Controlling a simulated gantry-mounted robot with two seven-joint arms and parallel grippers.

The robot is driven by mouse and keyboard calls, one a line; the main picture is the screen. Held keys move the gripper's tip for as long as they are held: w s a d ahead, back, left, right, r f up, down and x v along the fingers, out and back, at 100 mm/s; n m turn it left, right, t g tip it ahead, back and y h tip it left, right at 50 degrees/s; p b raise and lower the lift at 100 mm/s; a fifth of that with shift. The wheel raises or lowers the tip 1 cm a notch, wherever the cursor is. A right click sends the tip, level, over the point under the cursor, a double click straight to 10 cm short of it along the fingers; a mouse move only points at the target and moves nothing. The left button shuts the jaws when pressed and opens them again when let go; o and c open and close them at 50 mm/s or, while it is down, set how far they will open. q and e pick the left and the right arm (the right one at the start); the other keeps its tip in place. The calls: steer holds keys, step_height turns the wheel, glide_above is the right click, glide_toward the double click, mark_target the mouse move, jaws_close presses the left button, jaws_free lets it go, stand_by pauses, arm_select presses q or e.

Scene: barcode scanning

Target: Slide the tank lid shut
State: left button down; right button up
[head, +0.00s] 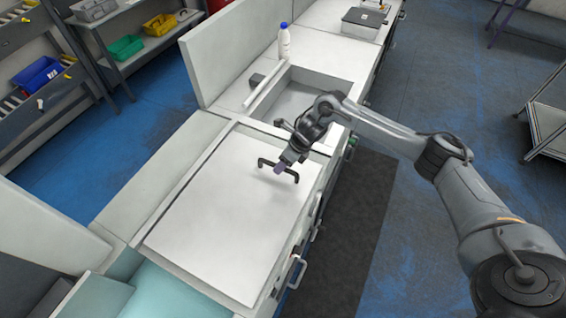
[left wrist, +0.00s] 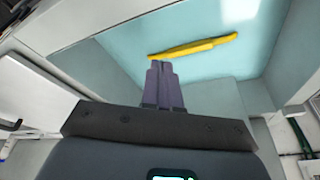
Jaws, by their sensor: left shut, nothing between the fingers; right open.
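The tank lid (head: 225,205) is a flat white panel on the white counter. A black bar handle (head: 292,176) stands near its far edge. Below its near edge in the head view, the pale teal tank interior (head: 165,295) shows uncovered. My right gripper (head: 279,169) is open, its fingertips at the middle of the handle; whether they touch it is too small to tell. My left gripper (left wrist: 161,66) shows only in the left wrist view, shut and empty, over the teal tank interior (left wrist: 135,45). A yellow elongated object (left wrist: 195,47) lies in there, beyond the fingertips.
A sink-like recess (head: 305,95) lies beyond the lid, with a white bottle (head: 284,42) behind it. A white upright panel (head: 230,50) borders the counter's left side. A grey box (head: 363,20) stands farther back. A dark mat (head: 365,215) lies on the blue floor at right.

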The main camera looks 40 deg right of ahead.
steer(key=shift+c, duration=0.2)
jaws_close()
steer(key=shift+a, duration=0.1)
